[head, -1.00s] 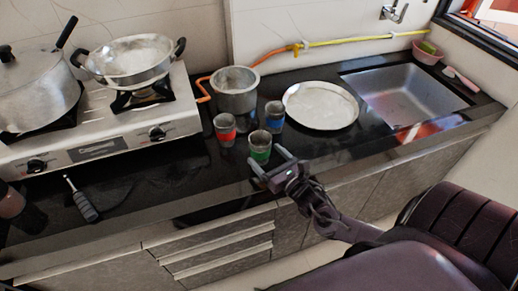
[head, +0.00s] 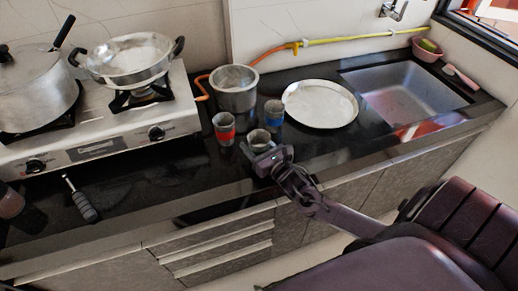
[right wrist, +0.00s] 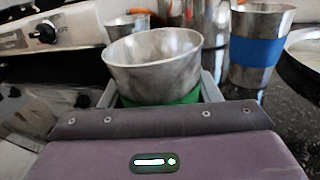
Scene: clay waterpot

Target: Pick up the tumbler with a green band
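The tumbler with a green band (head: 259,139) stands upright on the black counter, partly hidden by my right gripper (head: 262,149) in the head view. In the right wrist view the tumbler (right wrist: 153,65) is between the two fingers, its green band (right wrist: 185,97) low, just past the palm. The right gripper is open, one finger on each side of the tumbler; I cannot tell whether they touch it. My left gripper is not in view.
A red-banded tumbler (head: 224,129) stands to the left and a blue-banded tumbler (head: 274,112) close behind on the right. A steel pot (head: 235,98) stands behind them. A plate (head: 320,104) and sink (head: 402,95) are right, the stove (head: 110,133) left.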

